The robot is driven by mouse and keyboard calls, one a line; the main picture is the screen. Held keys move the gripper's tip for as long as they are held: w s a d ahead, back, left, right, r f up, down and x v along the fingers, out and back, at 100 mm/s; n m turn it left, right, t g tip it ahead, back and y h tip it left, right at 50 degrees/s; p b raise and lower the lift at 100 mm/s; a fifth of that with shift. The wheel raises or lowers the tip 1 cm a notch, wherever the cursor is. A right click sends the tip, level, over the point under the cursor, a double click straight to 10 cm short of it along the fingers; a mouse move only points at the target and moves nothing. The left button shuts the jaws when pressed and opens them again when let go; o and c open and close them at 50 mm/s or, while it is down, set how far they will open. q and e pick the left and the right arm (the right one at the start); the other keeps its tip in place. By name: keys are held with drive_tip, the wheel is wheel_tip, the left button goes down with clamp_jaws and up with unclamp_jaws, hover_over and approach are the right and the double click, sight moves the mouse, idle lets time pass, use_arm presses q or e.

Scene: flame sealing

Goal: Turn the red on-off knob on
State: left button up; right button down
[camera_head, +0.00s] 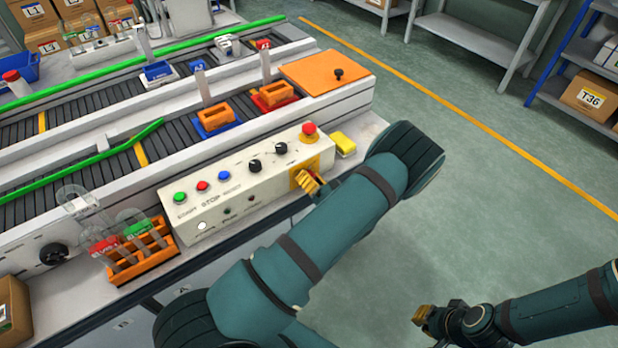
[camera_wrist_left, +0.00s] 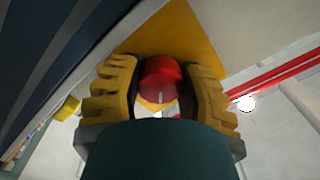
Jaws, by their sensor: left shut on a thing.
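The red on-off knob (camera_wrist_left: 160,82) sits on a yellow plate (camera_wrist_left: 185,35) in the left wrist view. A small white mark on the knob points toward the bottom of that picture. My left gripper (camera_wrist_left: 160,88) is shut on the knob, with one yellow finger on each side. In the head view my left gripper (camera_head: 308,183) is at the right end of the cream control box (camera_head: 225,200), in front of its yellow plate (camera_head: 296,175). It hides the knob there. My right gripper (camera_head: 428,320) is low at the right, away from the box; its opening is unclear.
A red emergency button (camera_head: 309,132), black dials and coloured buttons are on the box's top. A yellow block (camera_head: 343,143) lies beside the box. An orange rack (camera_head: 143,254) stands at its left. Conveyors lie behind. Open floor (camera_head: 480,190) is at the right.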

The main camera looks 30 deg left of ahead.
use_arm(q)
drive_tip(key=o, duration=1)
drive_tip(key=shift+c, duration=0.2)
